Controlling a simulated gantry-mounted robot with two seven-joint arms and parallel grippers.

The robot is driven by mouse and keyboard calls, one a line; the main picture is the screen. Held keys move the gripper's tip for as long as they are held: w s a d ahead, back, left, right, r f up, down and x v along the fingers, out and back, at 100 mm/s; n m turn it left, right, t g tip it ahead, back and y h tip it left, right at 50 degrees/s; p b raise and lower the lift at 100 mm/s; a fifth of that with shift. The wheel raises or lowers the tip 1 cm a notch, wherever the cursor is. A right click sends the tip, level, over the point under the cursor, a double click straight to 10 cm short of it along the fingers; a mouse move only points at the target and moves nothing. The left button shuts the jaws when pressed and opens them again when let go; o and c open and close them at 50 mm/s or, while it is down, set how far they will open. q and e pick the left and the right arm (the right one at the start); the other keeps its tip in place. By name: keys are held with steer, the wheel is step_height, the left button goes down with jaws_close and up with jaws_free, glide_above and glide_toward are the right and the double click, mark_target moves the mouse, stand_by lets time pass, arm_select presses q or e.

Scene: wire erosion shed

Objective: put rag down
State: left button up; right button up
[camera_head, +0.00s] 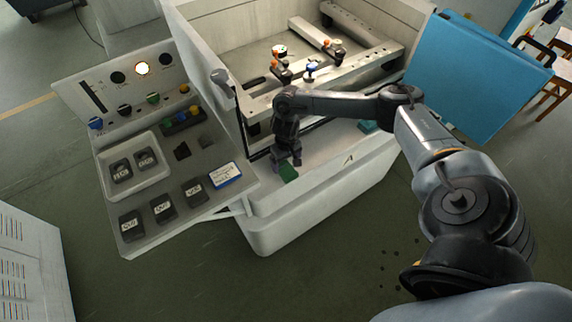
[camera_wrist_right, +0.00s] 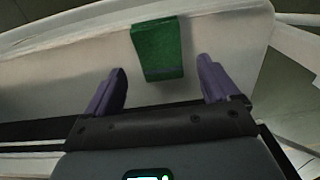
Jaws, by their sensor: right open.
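A green rag (camera_head: 288,172) lies at the front edge of the white machine's ledge. In the right wrist view the green rag (camera_wrist_right: 157,45) appears as a folded rectangle on the white surface. My right gripper (camera_head: 287,162) is just above and beside the rag. In the wrist view my right gripper (camera_wrist_right: 163,68) has its two purple fingers spread apart with nothing held between them. The rag lies just beyond the fingertips, roughly centred in the gap. Whether a finger touches it is not clear. My left gripper is not in view.
The white machine (camera_head: 325,190) has raised walls around a bed with clamps and small parts. A control panel shelf (camera_head: 150,235) at left holds a white tray (camera_head: 128,188), dark blocks and a blue-edged box (camera_head: 225,175). A blue door (camera_head: 470,75) stands open at right.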

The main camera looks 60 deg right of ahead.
mark_target(286, 169)
step_height(286, 169, up, 9)
steer(key=p, duration=0.1)
steer(key=shift+f, duration=0.15)
stand_by(0.4)
